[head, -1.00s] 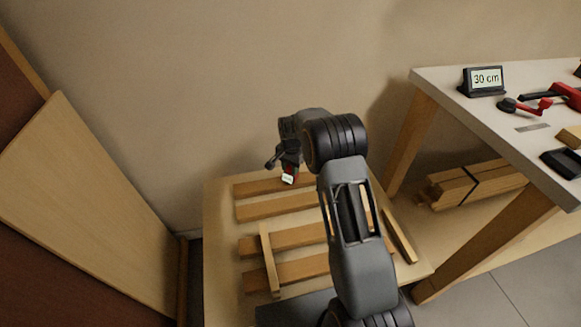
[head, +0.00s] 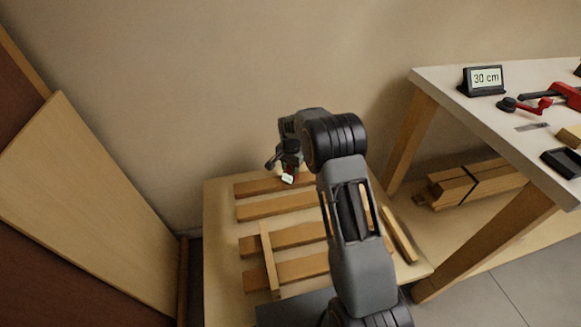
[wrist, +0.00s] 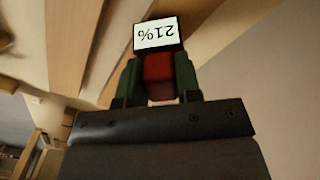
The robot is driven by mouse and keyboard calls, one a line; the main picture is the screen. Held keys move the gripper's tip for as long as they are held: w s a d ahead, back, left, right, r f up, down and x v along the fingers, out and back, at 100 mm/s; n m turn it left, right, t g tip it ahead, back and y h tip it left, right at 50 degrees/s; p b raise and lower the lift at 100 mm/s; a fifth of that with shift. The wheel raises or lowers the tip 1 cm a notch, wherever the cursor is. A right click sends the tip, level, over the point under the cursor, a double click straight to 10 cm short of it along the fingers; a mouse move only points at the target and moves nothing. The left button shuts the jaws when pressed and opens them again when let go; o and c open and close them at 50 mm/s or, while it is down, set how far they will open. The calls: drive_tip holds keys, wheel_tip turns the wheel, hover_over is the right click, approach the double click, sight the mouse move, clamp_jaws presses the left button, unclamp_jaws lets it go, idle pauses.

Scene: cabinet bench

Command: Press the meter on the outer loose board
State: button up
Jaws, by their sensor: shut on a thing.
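The meter (head: 288,179) is a small red device with a white display. In the wrist view the meter (wrist: 158,68) sits between my green finger pads, and its display reads 21%, upside down. My gripper (head: 290,168) is shut on it and points down over the farthest board (head: 256,187) on the low wooden table (head: 222,292). The meter's lower end is at that board; the frames do not clearly show whether it touches. My arm hides the right ends of the boards.
Several more boards lie nearer on the table, with a crosspiece (head: 269,262) across the nearer ones. Bundled timber (head: 470,184) lies beneath. The wall stands close behind.

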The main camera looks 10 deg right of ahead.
idle(0.4)
drive_tip(key=shift+r+p, duration=2.6)
drive_tip(key=shift+r, duration=0.9)
